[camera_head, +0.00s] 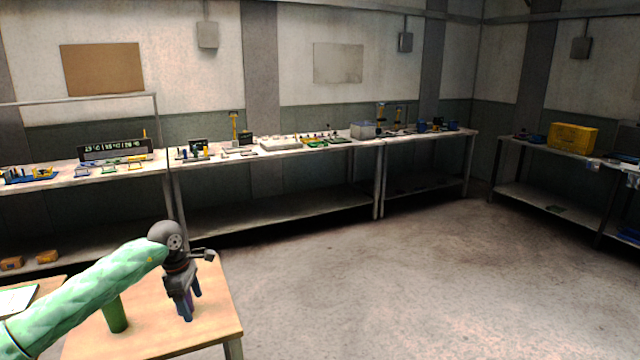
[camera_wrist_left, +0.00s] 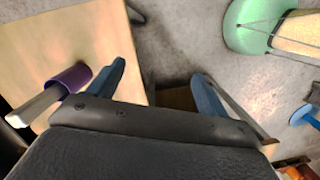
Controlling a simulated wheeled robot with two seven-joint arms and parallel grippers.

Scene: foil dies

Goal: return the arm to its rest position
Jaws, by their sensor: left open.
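My left arm comes in from the left in a green quilted sleeve. My left gripper (camera_head: 190,306) points down over the right part of a small wooden table (camera_head: 205,338). In the left wrist view its two blue fingers (camera_wrist_left: 160,88) are spread apart, with nothing between them. A purple cylinder (camera_wrist_left: 70,78) with a grey bar beside it shows left of the fingers, apart from them, over the wooden top. A green cylinder (camera_head: 115,316) stands on the table, partly hidden by my arm. My right gripper is not in view.
Long workbenches (camera_head: 290,150) with tools and small parts line the back wall. Another bench with a yellow box (camera_head: 572,138) stands at the right. The concrete floor (camera_head: 400,270) between is clear. A round green-edged object (camera_wrist_left: 250,25) shows in the left wrist view.

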